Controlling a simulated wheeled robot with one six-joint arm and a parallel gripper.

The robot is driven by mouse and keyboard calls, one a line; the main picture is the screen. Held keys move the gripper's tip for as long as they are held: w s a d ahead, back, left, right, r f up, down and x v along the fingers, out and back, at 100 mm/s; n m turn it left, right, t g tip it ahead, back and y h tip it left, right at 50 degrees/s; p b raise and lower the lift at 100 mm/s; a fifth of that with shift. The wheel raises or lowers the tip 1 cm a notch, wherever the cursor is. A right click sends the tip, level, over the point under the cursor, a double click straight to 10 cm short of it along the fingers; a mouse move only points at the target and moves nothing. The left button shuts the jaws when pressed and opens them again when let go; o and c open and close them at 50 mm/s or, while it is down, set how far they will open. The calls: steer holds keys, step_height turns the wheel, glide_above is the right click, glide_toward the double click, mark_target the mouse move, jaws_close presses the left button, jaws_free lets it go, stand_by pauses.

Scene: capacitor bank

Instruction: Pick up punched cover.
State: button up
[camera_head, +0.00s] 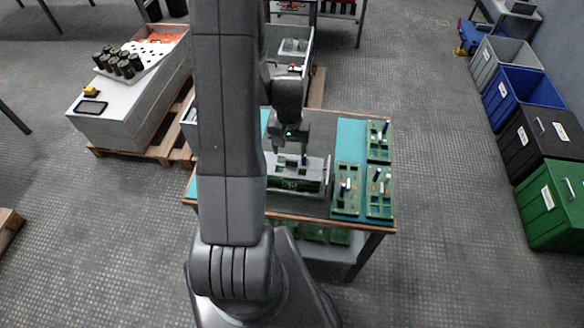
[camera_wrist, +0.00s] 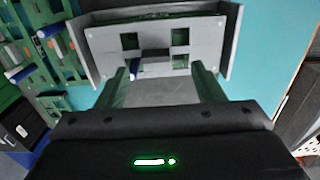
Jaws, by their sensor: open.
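The punched cover (camera_wrist: 158,35) looks like a light grey plate with several square cut-outs. Green shows through the cut-outs. In the head view the plate (camera_head: 312,170) sits on the work table in a grey holder, above a green board. A small blue cylinder (camera_wrist: 136,67) stands at the plate's near edge in the wrist view. My gripper (camera_wrist: 163,72) is open, with its two fingers apart. The fingertips reach near the plate's near edge, and nothing is seen gripped. In the head view my gripper (camera_head: 288,150) is just above the holder. Contact cannot be told.
Green boards with small parts (camera_head: 347,190) lie on the teal mat (camera_head: 350,135) at the table's right. A grey box (camera_head: 120,115) with black cylinders on a white tray stands left. Coloured bins (camera_head: 520,90) line the right side. Floor between table and bins is clear.

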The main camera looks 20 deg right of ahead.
mark_target(292, 161)
steer(key=shift+s+f, duration=0.1)
steer(key=shift+f, duration=0.35)
steer(key=f+b, duration=0.1)
steer(key=f, duration=0.2)
steer(key=f+b, duration=0.1)
steer(key=shift+d+f+b, duration=0.2)
steer(key=shift+d+b, duration=0.1)
steer(key=shift+b, duration=0.05)
steer(key=shift+c, duration=0.4)
steer(key=c, duration=1.1)
